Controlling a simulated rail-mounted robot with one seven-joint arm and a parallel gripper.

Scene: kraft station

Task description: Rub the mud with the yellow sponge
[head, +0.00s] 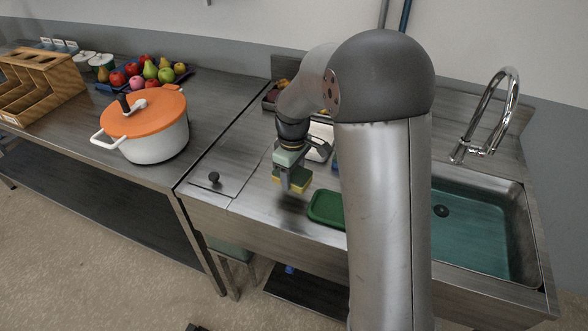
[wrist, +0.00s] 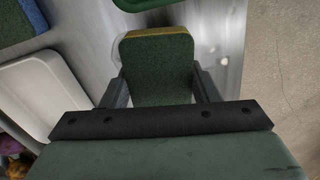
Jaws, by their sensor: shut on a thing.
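The yellow sponge (head: 297,181) has a dark green scouring side. My gripper (head: 292,186) is shut on it above the steel counter (head: 262,192), just left of a green tray. In the wrist view the sponge's green face (wrist: 157,62) fills the space between my fingers (wrist: 157,88), with a thin yellow edge showing at its far end. I cannot make out the mud clearly. A dark blur lies on the counter below the sponge, and I cannot tell whether it is mud or shadow.
The green tray (head: 325,208) lies close right of my gripper. A white tray (wrist: 40,92) is beside the sponge. The sink (head: 485,228) with its faucet (head: 486,122) is at the right. An orange-lidded pot (head: 158,143) stands on the left table. The counter's front edge is near.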

